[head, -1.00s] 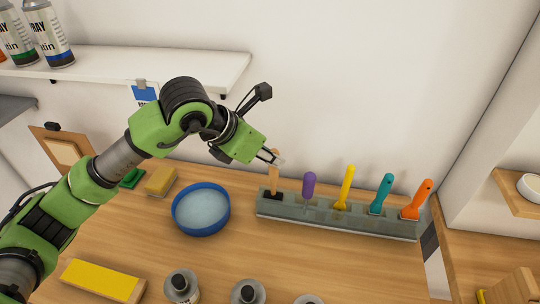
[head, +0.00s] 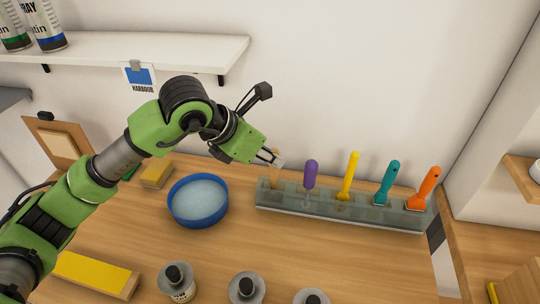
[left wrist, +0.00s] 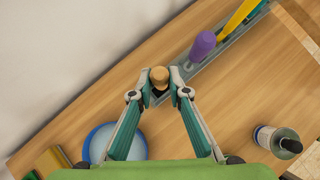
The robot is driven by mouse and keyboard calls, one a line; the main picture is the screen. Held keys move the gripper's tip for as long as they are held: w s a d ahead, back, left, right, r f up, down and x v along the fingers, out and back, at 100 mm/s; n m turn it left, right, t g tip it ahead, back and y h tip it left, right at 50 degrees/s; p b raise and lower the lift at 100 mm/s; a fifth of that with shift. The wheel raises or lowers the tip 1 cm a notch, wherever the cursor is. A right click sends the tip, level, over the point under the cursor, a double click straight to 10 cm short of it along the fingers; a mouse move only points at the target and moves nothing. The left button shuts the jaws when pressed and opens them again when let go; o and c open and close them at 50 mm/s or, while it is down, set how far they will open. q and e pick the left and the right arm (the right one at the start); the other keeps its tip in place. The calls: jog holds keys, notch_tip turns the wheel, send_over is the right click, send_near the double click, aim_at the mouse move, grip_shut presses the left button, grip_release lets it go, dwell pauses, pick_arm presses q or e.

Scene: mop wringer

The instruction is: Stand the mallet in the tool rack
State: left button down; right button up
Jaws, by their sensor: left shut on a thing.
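The mallet's tan wooden handle (head: 275,172) stands about upright at the leftmost slot of the grey tool rack (head: 340,217). Its lower end goes down behind the rack's front wall, and its head is hidden there. My left gripper (head: 274,159) is shut on the upper part of the handle. In the left wrist view the handle's round end (left wrist: 159,76) shows between the fingertips of the left gripper (left wrist: 160,90). I cannot tell whether the mallet rests on the slot's bottom. My right gripper is not in view.
The rack also holds a purple-handled tool (head: 311,174), a yellow one (head: 349,176), a teal one (head: 387,182) and an orange one (head: 424,187). A blue bowl (head: 198,222) stands left of the rack. Bottles (head: 178,283) line the front. Bare wood lies between.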

pick_arm(q)
jog(key=shift+f, duration=0.2)
jog(key=c, duration=1.8)
grip_release()
jog(key=shift+r, duration=0.1)
jog(key=shift+c, duration=0.2)
jog(key=v, duration=1.2)
